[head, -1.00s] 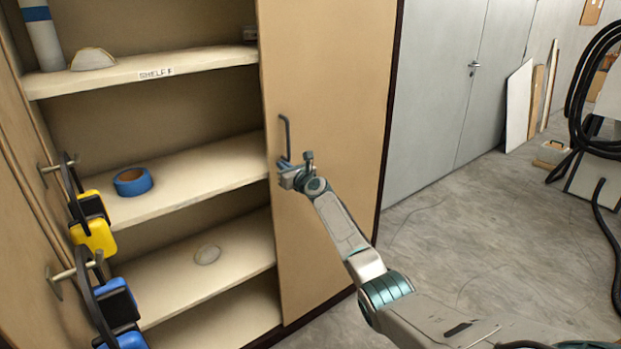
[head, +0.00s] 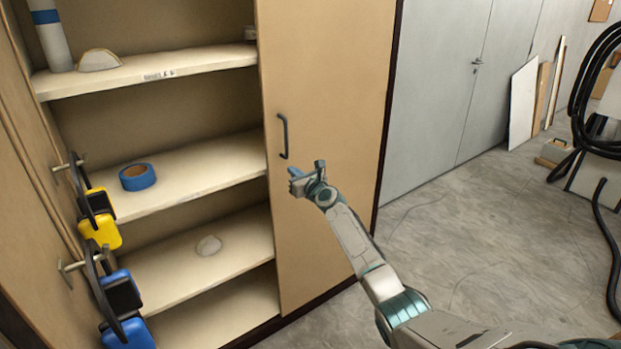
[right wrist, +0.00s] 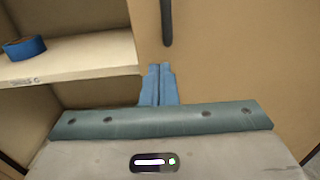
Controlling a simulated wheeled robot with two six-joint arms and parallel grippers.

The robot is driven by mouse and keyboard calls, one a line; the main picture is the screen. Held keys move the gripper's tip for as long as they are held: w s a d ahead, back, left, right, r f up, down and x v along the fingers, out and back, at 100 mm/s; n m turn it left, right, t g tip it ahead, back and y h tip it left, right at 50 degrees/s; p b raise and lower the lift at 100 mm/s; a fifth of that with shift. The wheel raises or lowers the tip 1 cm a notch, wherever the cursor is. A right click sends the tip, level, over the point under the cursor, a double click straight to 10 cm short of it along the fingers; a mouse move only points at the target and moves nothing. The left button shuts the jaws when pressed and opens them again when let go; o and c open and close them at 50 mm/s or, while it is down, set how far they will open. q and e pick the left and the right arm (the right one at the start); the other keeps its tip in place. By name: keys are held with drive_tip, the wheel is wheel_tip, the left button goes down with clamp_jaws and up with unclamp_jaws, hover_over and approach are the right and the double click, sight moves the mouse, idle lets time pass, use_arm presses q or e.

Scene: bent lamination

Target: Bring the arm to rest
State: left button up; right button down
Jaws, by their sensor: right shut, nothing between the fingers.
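My right gripper (head: 301,178) is in front of the cabinet's sliding door (head: 330,90), just below and right of the dark door handle (head: 283,136). In the right wrist view its blue fingers (right wrist: 158,82) are together with nothing between them. The handle (right wrist: 166,22) shows above the fingertips there, apart from them. The right arm reaches in from the lower right of the head view. The left gripper is not in view.
Yellow (head: 100,231) and blue (head: 128,333) ear defenders hang at left. Bare floor (head: 470,230) lies right; a black hose (head: 606,245) stands beyond.

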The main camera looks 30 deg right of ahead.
drive_tip(key=s+p, duration=0.2)
drive_tip(key=s, duration=0.5)
drive_tip(key=s+f+n+g+h, duration=0.15)
drive_tip(key=s+f+n, duration=0.25)
drive_tip(key=f, duration=0.8)
drive_tip(key=s+f+n+g+y, duration=0.1)
drive_tip(key=s+f+n+g, duration=0.25)
drive_tip(key=f, duration=0.95)
drive_tip(key=s+a+f+n+g, duration=0.35)
drive_tip(key=s+f+n, duration=0.65)
drive_tip(key=s+f, duration=0.9)
drive_tip(key=s+a+f+n+g, duration=0.2)
drive_tip(key=s+f+n, duration=0.4)
drive_tip(key=s, duration=0.8)
drive_tip(key=s+a+f+n+g+h, duration=0.1)
drive_tip(key=s+a+f+n+g, duration=0.2)
drive_tip(key=s, duration=1.2)
drive_tip(key=s+a+f+n+g, duration=0.3)
drive_tip(key=s+f+n, duration=0.6)
drive_tip(key=s, duration=0.6)
wheel_tip(320, 180, down, 2)
drive_tip(key=shift+s+f, duration=0.2)
drive_tip(key=shift+s, duration=0.05)
